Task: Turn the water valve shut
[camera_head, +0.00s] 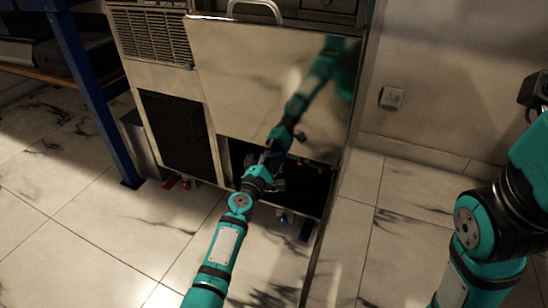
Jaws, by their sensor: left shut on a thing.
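My left gripper (273,168) reaches into the dark opening at the bottom front of the rig's metal cabinet (240,75). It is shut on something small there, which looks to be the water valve. The fingers and the dark hide most of the valve, so its handle angle cannot be told. Small red fittings (178,182) show low at the cabinet's foot, left of the gripper. A blue fitting (306,230) shows low to its right, near the floor.
A shiny front panel above the opening mirrors my left arm. A black grille (175,132) is left of the opening. A blue table leg (97,95) stands at the left. A wall socket (391,97) is at the right. The marble floor (110,235) in front is clear.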

